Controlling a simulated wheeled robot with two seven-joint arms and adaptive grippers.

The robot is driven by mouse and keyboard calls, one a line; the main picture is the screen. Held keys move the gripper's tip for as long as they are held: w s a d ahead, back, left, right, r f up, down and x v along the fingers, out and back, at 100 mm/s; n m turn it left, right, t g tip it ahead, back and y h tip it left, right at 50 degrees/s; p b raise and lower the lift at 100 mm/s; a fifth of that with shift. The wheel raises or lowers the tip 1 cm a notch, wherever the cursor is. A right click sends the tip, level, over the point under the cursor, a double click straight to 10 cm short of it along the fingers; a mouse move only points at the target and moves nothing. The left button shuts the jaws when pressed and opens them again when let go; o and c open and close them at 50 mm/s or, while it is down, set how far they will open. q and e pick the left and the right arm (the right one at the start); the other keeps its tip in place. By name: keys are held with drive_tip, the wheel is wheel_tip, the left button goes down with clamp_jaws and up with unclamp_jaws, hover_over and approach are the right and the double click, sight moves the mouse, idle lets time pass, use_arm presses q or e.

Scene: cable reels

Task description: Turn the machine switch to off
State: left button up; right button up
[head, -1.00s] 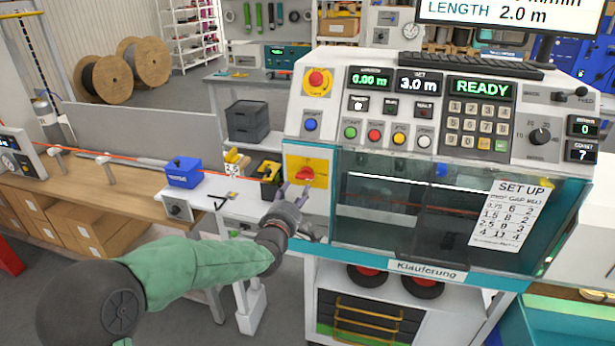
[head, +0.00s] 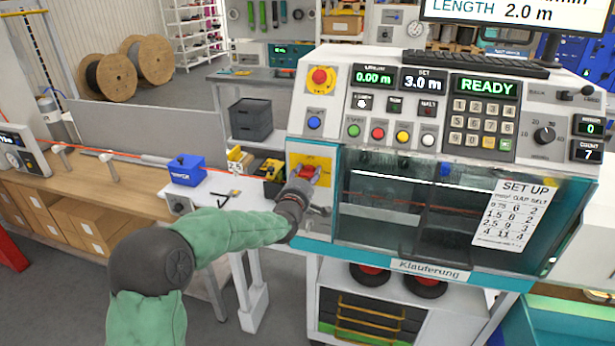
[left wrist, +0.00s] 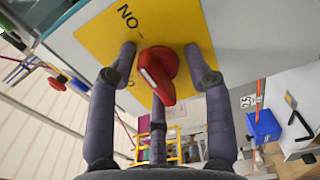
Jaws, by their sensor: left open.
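The machine switch is a red rotary handle (left wrist: 158,75) on a yellow plate (left wrist: 190,25) in the left wrist view. The label "ON" shows on the plate. In the head view the red handle (head: 308,171) is partly hidden by my left gripper (head: 301,183), which is up at the yellow plate. In the left wrist view the fingers of my left gripper (left wrist: 160,78) are spread open on either side of the red handle, with gaps between them and it. My right gripper is in neither view.
A red emergency button (head: 319,77) sits above the switch, with a blue button (head: 314,123) between. The machine's glass cover (head: 400,190) is right of the switch. A blue box (head: 186,171) stands on the bench at left.

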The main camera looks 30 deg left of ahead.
use_arm(q)
drive_tip(key=c, duration=0.7)
drive_tip(key=shift+f+n+b, duration=0.1)
drive_tip(key=shift+n+b, duration=2)
drive_tip(key=shift+b, duration=0.85)
drive_tip(key=shift+n+b, duration=2.6)
drive_tip(key=shift+b, duration=1.2)
drive_tip(key=n, duration=0.7)
drive_tip(key=shift+n, duration=0.3)
drive_tip(key=o, duration=0.9)
drive_tip(key=shift+c, duration=0.2)
